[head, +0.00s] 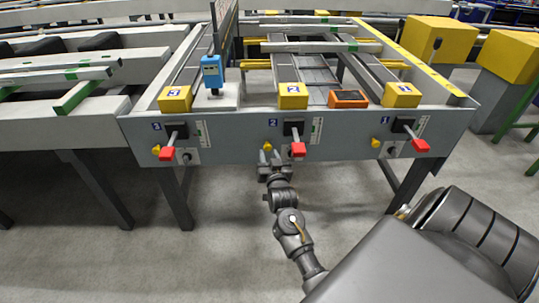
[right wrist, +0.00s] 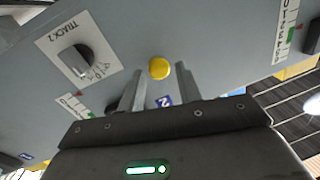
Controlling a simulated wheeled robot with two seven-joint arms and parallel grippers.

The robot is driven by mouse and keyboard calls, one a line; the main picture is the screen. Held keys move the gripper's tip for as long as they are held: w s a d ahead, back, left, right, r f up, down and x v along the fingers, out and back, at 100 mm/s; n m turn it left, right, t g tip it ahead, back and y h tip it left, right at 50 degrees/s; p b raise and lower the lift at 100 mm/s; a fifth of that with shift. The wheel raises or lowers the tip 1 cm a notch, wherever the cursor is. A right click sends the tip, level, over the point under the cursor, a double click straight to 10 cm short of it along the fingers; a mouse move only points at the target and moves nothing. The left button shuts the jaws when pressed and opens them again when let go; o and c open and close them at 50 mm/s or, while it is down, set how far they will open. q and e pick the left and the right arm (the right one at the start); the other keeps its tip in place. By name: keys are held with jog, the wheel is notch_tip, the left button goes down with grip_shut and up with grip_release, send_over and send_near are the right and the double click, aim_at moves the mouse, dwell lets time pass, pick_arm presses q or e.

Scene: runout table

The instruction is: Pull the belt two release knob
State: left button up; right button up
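The yellow knob of station 2 (head: 267,147) sits on the grey front panel, left of the red-handled lever under the blue label 2. In the right wrist view the round yellow knob (right wrist: 159,68) shows just beyond the fingertips, roughly centred between them. My right gripper (head: 270,157) is just in front of the panel at this knob. In the right wrist view its two fingers (right wrist: 160,82) are apart with nothing held between them. I cannot tell whether they touch the panel. My left gripper is not in view.
The red lever handle (head: 298,149) of station 2 stands out just right of my right gripper. A black rotary knob marked TRACK 2 (right wrist: 77,61) is beside the yellow knob. Similar yellow knobs show at station 3 (head: 156,149) and station 1 (head: 376,143). The floor in front is clear.

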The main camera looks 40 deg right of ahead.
jog(key=shift+o, duration=1.2)
jog(key=shift+r, duration=0.1)
jog(key=shift+s, duration=0.15)
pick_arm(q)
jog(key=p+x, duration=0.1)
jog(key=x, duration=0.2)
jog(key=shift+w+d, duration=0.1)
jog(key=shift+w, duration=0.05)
pick_arm(e)
jog(key=v, duration=1)
jog(key=shift+s, duration=0.3)
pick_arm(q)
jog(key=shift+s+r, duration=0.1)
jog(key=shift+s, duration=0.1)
pick_arm(e)
jog(key=shift+a, duration=0.1)
